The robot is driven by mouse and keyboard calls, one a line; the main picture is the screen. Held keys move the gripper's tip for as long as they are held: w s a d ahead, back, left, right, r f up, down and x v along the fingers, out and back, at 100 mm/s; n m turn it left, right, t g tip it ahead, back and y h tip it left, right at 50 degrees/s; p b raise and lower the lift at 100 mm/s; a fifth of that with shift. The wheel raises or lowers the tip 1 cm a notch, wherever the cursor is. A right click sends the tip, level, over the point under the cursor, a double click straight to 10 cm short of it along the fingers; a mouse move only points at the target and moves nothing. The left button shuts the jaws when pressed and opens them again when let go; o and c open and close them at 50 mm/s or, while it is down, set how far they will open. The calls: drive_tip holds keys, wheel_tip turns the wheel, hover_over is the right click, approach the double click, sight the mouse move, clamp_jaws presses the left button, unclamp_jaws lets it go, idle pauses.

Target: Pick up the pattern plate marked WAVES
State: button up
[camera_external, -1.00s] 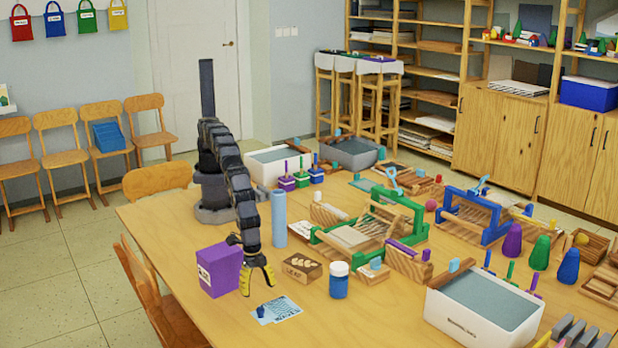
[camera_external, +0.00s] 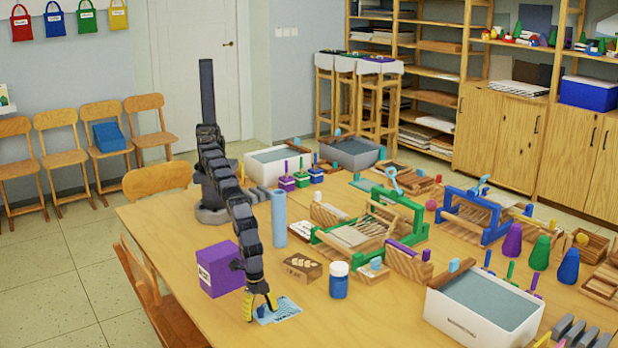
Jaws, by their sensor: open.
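A flat light-blue plate with a white pattern (camera_external: 285,310) lies on the table near its front edge. A small dark-blue piece stands on its left part, now mostly hidden by my gripper. Its lettering is too small to read, so I cannot confirm WAVES. My gripper (camera_external: 261,307) points down at the left end of the plate. Its yellow-and-black fingers are apart, one left of the plate and one over it around the blue piece. I cannot tell whether they touch it. A wooden block with a carved leaf-like pattern (camera_external: 301,268) stands behind the plate.
A purple box (camera_external: 219,268) stands close to the left of my gripper. A blue jar with a white lid (camera_external: 338,281) is to the right, and a light-blue roll (camera_external: 279,219) stands behind. A white tub (camera_external: 470,322) is farther right. Bare table lies in front of the jar.

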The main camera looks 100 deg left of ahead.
clamp_jaws()
